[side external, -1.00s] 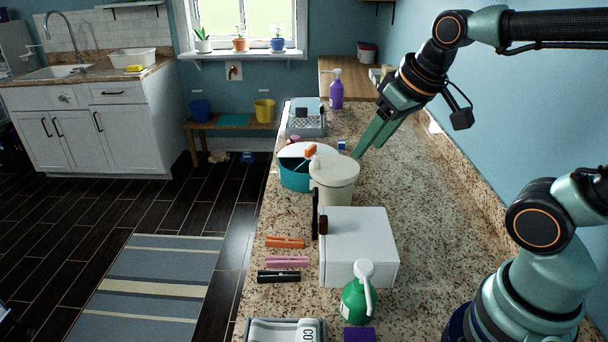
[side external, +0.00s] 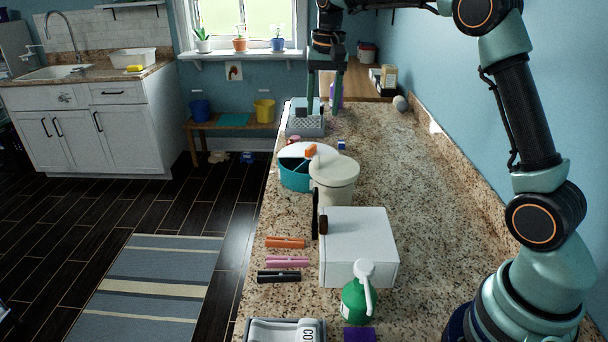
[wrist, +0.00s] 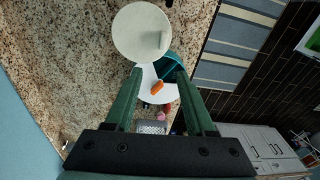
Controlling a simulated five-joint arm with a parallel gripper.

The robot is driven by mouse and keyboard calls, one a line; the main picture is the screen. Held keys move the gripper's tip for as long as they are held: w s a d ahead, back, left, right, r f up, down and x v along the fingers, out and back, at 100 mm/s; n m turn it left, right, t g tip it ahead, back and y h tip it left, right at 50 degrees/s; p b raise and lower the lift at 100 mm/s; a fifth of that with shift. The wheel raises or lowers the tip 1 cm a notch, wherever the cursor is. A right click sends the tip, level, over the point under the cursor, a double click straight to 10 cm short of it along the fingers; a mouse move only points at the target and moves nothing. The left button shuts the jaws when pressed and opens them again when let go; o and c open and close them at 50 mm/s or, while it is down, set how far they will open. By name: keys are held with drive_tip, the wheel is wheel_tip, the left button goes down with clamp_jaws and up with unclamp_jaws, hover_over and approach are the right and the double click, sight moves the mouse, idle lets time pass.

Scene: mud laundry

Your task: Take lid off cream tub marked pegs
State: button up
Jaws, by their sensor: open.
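The cream tub (side external: 332,193) stands upright on the granite counter, with its round cream lid (side external: 334,169) on top. No marking on the tub is readable. In the wrist view the lid (wrist: 138,30) is a pale disc with a small raised bar near its right edge, beyond my fingertips. My gripper (side external: 323,106) is open and points down, farther along the counter than the tub and above the grey rack area. In the wrist view the gripper (wrist: 159,72) has nothing between its fingers but the view of the teal container, and it does not touch the lid.
A teal round container (side external: 294,176) with a white top and an orange piece (side external: 310,151) sits close beside the tub. A white box (side external: 360,248), a green spray bottle (side external: 356,302) and several pegs (side external: 287,261) are nearer the camera. The counter right of the tub is clear.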

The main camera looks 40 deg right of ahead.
sight(317, 159)
drive_tip(key=shift+m+g, duration=0.3)
drive_tip(key=shift+g, duration=0.2)
drive_tip(key=f, duration=0.4)
drive_tip(key=a+f, duration=0.1)
drive_tip(key=f, duration=0.7)
drive_tip(key=shift+w+a+f, duration=0.1)
drive_tip(key=shift+a+f, duration=0.1)
drive_tip(key=shift+f, duration=0.1)
clamp_jaws()
